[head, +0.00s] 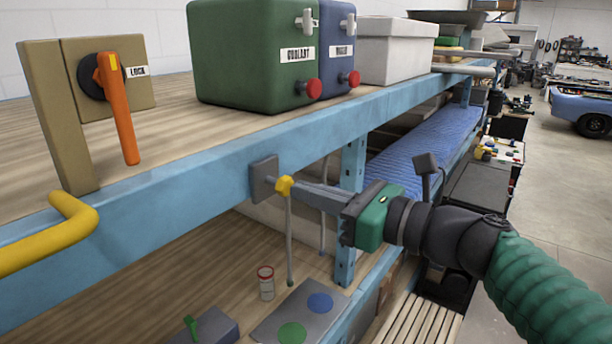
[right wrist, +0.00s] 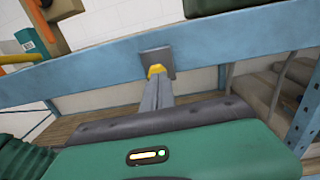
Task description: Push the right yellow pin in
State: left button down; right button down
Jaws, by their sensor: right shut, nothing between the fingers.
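The yellow pin (head: 284,186) sits at a dark square plate (head: 262,178) on the front of the blue shelf beam. In the right wrist view, the pin (right wrist: 157,71) shows just beyond my fingertips, in front of the plate (right wrist: 158,56). My right gripper (head: 296,189) has a green body and grey fingers. Its fingers are shut with nothing between them and point at the pin. The tips are at the pin; I cannot tell whether they touch it. My fingers hide part of the pin in the wrist view. My left gripper is not in view.
A thick yellow bent bar (head: 60,235) sticks out at the left. An orange lever (head: 122,110) labelled LOCK stands on the upper shelf beside green (head: 250,60) and blue canisters. Below the beam, a thin grey rod (head: 289,240) hangs near a small jar (head: 266,283).

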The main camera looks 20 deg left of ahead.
aim_at(291, 182)
jog(key=shift+a, duration=0.35)
jog(key=p+x, duration=0.1)
jog(key=x, duration=0.2)
jog(key=shift+w+r, duration=0.1)
jog(key=shift+w, duration=0.05)
jog(key=shift+d, duration=0.1)
